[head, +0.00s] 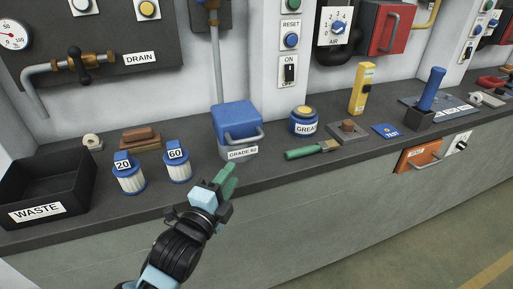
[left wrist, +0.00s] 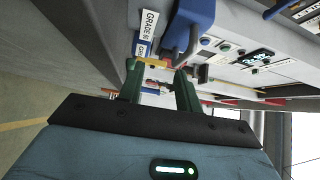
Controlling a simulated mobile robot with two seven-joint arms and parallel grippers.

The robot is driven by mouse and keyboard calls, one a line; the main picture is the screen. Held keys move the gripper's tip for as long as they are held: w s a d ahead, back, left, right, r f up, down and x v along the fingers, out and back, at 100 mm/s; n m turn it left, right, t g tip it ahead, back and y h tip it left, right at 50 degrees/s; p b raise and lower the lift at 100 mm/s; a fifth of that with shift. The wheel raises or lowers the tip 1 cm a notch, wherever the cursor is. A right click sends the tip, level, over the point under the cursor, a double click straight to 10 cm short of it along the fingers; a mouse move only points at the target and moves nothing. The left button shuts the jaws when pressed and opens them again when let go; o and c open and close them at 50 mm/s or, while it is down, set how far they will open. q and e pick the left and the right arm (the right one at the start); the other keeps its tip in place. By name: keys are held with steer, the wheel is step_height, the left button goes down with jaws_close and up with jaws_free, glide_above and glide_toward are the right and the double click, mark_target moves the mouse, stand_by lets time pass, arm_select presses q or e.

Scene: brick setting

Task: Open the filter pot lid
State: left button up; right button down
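The filter pot (head: 222,146) is a grey box on the bench with a blue lid (head: 236,114), a grey bar handle (head: 245,137) and a label starting "GRADE". The lid sits down on the pot. My left gripper (head: 226,178) has green fingers and is in front of the pot, below the handle. In the left wrist view the fingers (left wrist: 157,72) stand apart with nothing held between them. The blue lid (left wrist: 195,14) and its handle (left wrist: 182,52) show just beyond the right-hand finger. My right gripper is in neither view.
Two filter cartridges marked 20 (head: 129,177) and 60 (head: 177,165) stand left of the pot. A black WASTE bin (head: 77,197) is at far left. A blue GREASE tin (head: 304,121) and green-handled brush (head: 305,152) lie to the right. A wall with panels rises behind.

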mark_target(249, 140)
arm_select(q)
steer(key=shift+w+d+r+m+h+b, duration=0.1)
steer(key=shift+w+d+r+m, duration=0.3)
steer(key=shift+w+d+r, duration=0.75)
steer(key=shift+w+d+r+m+h+b, duration=0.15)
steer(key=shift+w+d+r+m, duration=0.3)
steer(key=shift+w, duration=1.25)
steer(key=shift+w+d+r+m+h+b, duration=0.1)
steer(key=shift+w+d+r+m, duration=0.25)
steer(key=shift+w+d+r, duration=0.8)
steer(key=shift+w+a+f, duration=0.25)
steer(key=shift+f, duration=0.15)
jaws_close()
